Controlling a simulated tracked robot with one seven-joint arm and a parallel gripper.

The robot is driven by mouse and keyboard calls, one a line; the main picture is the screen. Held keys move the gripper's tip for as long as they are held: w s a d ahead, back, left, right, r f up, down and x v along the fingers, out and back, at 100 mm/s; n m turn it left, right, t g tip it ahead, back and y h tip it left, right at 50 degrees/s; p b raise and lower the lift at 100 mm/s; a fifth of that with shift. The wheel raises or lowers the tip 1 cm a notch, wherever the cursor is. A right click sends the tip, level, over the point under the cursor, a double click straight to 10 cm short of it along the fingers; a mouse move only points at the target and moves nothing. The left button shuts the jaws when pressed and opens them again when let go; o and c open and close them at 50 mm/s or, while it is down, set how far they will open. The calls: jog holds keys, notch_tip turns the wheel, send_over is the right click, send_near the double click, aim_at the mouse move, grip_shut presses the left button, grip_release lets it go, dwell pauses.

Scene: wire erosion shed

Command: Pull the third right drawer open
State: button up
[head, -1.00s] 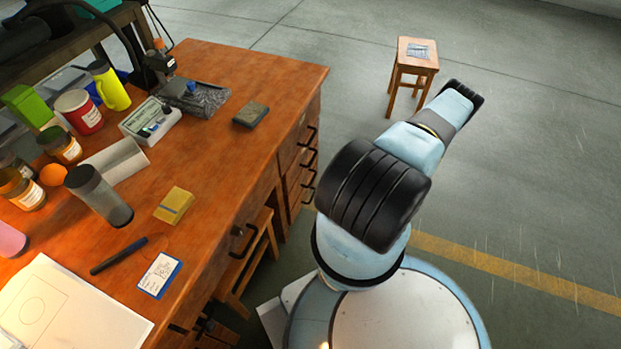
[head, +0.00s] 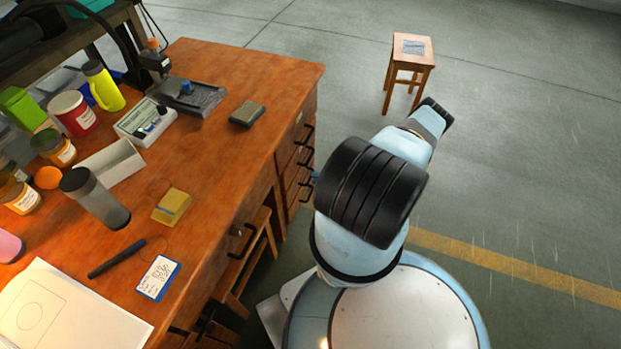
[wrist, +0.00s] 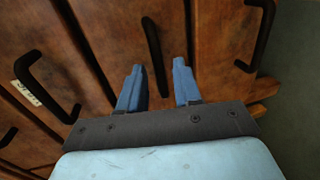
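The wooden desk's right-hand drawer stack (head: 292,170) shows in the head view with dark handles one above another, and its fronts look closed. In the wrist view, a dark bar handle (wrist: 152,50) stands between the two blue fingers of my gripper (wrist: 158,68). The fingers are open, with a gap on each side of the handle. Other handles lie to the left (wrist: 45,85) and right (wrist: 258,38) of it. In the head view, only a bluish bit of my gripper (head: 313,176) shows beside the lower handles; my arm hides the rest.
A wooden stool (head: 410,66) stands on the floor beyond my arm. Another stool (head: 250,262) is under the desk. The floor to the right is clear.

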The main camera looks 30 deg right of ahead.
jog(key=shift+x, duration=1.75)
jog(key=shift+c, duration=0.2)
jog(key=shift+s, duration=0.1)
grip_shut()
